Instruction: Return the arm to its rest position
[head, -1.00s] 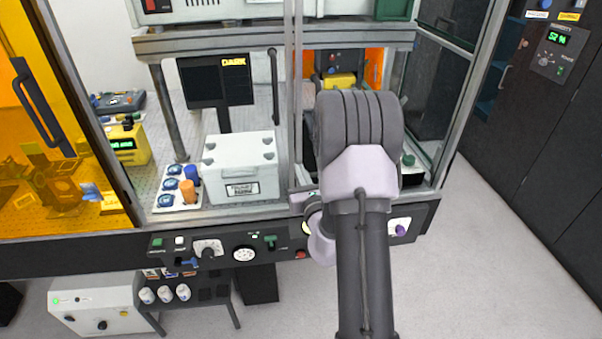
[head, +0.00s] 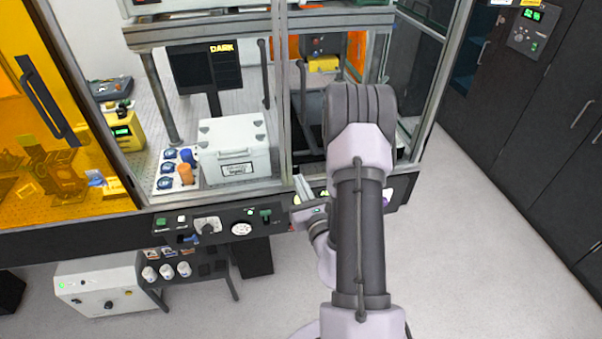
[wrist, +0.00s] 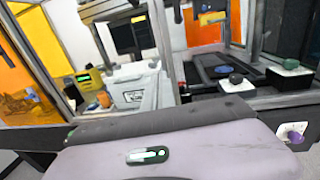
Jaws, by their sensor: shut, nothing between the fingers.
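My arm (head: 360,225) stands in front of the bench at the right of the head view, its elbow raised and bent. My gripper (head: 308,212) is low beside the forearm, near the front panel and partly hidden. In the wrist view, its lilac housing (wrist: 165,150) with a small green light fills the bottom. My gripper is shut and empty; its fingertips are not clear in either view.
A white lidded box (head: 236,150) and a tray of blue and orange bottles (head: 176,178) stand on the bench. A control panel (head: 205,228) runs along the front edge. An amber panel (head: 50,120) is at left. Dark cabinets (head: 540,140) stand right; floor between is clear.

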